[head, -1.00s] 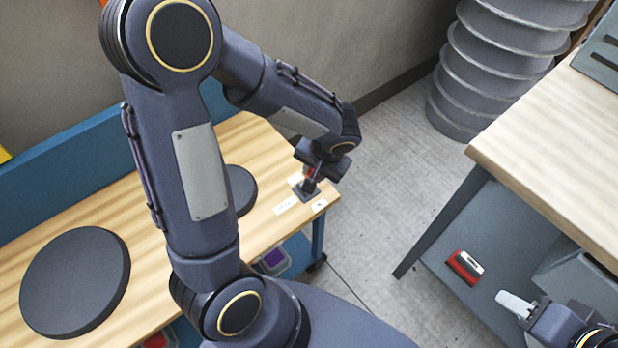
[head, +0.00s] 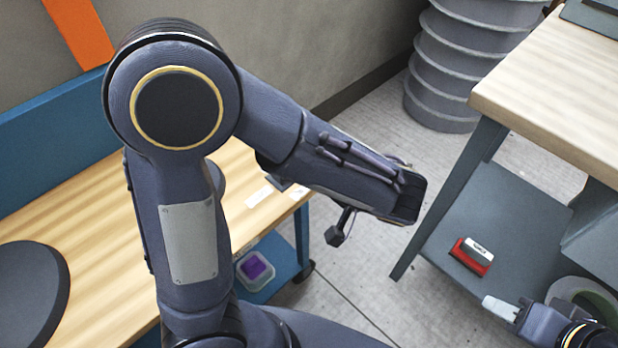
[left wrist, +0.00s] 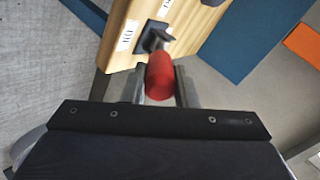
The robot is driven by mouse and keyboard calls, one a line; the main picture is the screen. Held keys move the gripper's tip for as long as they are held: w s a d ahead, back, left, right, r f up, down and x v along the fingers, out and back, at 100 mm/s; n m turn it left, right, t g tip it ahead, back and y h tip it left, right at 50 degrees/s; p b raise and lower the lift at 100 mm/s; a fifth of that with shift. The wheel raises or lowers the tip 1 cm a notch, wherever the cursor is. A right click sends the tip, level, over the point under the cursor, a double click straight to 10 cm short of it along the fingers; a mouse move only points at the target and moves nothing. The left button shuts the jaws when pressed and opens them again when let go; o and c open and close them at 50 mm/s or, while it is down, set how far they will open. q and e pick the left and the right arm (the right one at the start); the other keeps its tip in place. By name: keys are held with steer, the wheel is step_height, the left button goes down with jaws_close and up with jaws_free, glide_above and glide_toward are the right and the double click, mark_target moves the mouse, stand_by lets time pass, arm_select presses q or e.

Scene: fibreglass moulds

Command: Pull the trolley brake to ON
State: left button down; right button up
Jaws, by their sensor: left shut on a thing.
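The trolley (head: 110,242) is a wooden-topped bench with a blue back panel at the left in the head view. In the left wrist view, the brake's red knob (left wrist: 160,78) sits on a dark lever (left wrist: 157,42) rising from a black plate on the trolley's wooden top. My left gripper (left wrist: 162,88) has a finger on each side of the knob and is shut on it. In the head view my forearm hides that gripper and the knob. White labels (left wrist: 127,36) lie by the plate; I cannot read them surely. My right gripper (head: 500,308) is low at the right, away from the trolley.
A dark disc (head: 32,290) lies on the trolley, and a bin with purple contents (head: 255,268) is below. A wooden-topped workbench (head: 550,95) stands right, with a red block (head: 472,256) on its lower shelf. Grey ribbed stack (head: 455,65) stands behind. Floor lies between.

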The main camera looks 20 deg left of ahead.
arm_select(q)
steer(key=shift+f, duration=0.15)
steer(key=c, duration=1.1)
jaws_free()
steer(key=shift+c, duration=0.2)
steer(key=p+v, duration=0.1)
steer(key=v, duration=0.7)
steer(key=shift+p, duration=0.4)
steer(key=shift+f, duration=0.1)
